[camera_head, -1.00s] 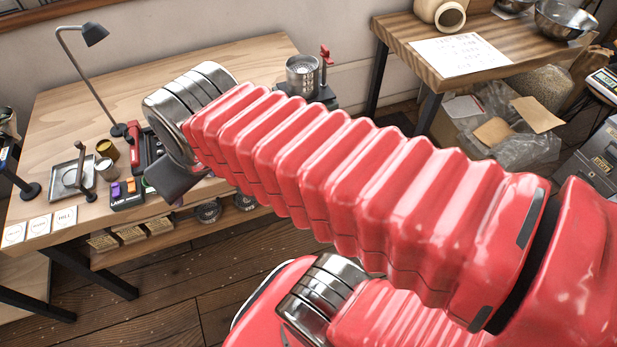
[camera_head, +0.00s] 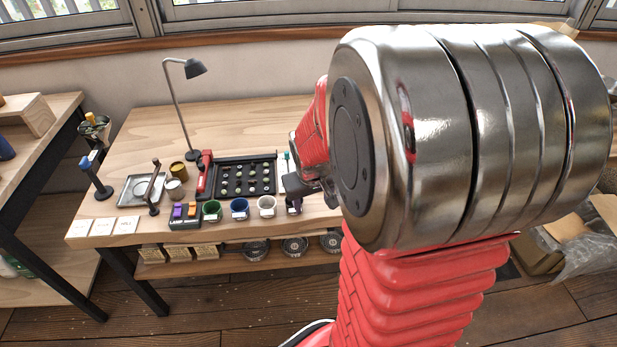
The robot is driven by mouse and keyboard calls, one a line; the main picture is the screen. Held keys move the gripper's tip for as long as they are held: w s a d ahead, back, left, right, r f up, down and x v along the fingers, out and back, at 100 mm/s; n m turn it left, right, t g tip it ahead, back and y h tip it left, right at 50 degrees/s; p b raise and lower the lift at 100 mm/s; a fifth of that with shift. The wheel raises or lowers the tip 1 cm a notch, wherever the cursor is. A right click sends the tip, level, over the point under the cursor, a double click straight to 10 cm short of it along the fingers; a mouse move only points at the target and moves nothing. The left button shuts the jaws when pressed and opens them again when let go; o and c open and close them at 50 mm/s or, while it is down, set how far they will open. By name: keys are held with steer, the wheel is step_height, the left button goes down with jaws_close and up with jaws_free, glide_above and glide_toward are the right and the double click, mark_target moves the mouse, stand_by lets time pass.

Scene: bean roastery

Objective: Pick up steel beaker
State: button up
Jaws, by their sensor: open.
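A steel cup-like vessel showed at the table's back right in the earlier frame, and that area is now covered by my arm. My gripper (camera_head: 303,190) shows partly as dark grey jaws over the right part of the wooden table (camera_head: 135,150). It is open, and I see nothing held in it. It is close to a white cup (camera_head: 267,206) at the table's front edge. My large steel arm joint hides the space to its right.
A green cup (camera_head: 211,210) and a blue cup (camera_head: 239,208) stand in the front row. Behind them lies a black tray (camera_head: 203,170) of small samples. A desk lamp (camera_head: 180,110) stands at the back left. The table's back is bare left of my arm.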

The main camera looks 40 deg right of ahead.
steer(key=s+d+f+m+g, duration=0.1)
steer(key=s+d+f, duration=0.3)
steer(key=f, duration=0.6)
steer(key=s+d+f+m, duration=0.1)
steer(key=s+d+f, duration=0.2)
steer(key=d+f, duration=0.55)
steer(key=s+d+f+m+g, duration=0.1)
steer(key=s+d+f, duration=0.25)
steer(key=f, duration=0.75)
steer(key=w+d+f+t+h, duration=0.3)
steer(key=d+f+t+h, duration=0.1)
steer(key=f+t, duration=0.6)
steer(key=shift+w+d+f+t+h, duration=0.15)
steer(key=shift+d+f+t+h, duration=0.35)
steer(key=shift+d, duration=0.4)
steer(key=shift+f, duration=0.1)
steer(key=shift+x, duration=4.3)
steer(key=shift+f, duration=0.1)
